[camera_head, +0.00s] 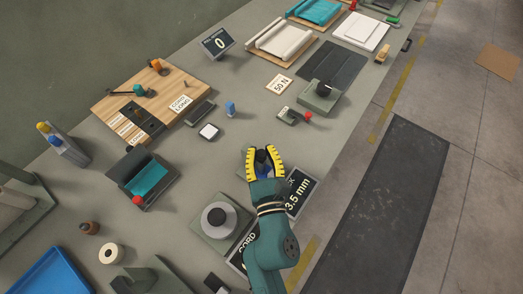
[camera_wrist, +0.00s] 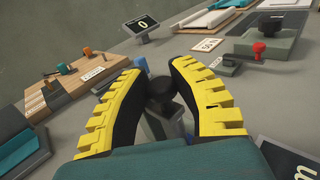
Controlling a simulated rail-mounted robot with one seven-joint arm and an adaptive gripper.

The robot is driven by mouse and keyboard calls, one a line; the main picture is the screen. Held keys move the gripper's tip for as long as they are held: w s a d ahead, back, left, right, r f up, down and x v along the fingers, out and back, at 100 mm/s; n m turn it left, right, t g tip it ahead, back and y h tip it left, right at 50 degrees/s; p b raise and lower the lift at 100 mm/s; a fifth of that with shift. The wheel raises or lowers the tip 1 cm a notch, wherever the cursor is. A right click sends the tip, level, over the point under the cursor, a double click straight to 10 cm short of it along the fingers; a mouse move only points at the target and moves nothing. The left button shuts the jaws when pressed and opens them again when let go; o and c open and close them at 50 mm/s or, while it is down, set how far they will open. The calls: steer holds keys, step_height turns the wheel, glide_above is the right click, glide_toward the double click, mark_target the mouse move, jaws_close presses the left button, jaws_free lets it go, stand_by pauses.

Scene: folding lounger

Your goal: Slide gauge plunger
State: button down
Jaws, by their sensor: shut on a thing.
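My gripper (camera_head: 261,156) is over the grey bench beside a dark display reading "3.5 mm" (camera_head: 300,193). In the wrist view its yellow-and-black fingers (camera_wrist: 160,72) are shut around a black knob (camera_wrist: 160,90). The knob sits above a grey block (camera_wrist: 165,122), low between the fingers. It appears to be the gauge plunger. The fingers hide the sides of the knob, and my gripper hides most of the gauge in the head view. I cannot tell how far the plunger has slid.
A round grey part with a black knob (camera_head: 217,216) on a square base stands left of my arm. A blue peg (camera_head: 231,108), a small white-topped block (camera_head: 209,131) and a red-knobbed device (camera_head: 308,115) stand beyond my gripper. The bench's right edge is near.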

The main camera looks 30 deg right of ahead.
steer(key=shift+r+p, duration=1.25)
steer(key=shift+p, duration=0.25)
steer(key=shift+f, duration=0.15)
steer(key=c, duration=0.9)
jaws_free()
steer(key=shift+o, duration=0.2)
steer(key=v, duration=1.2)
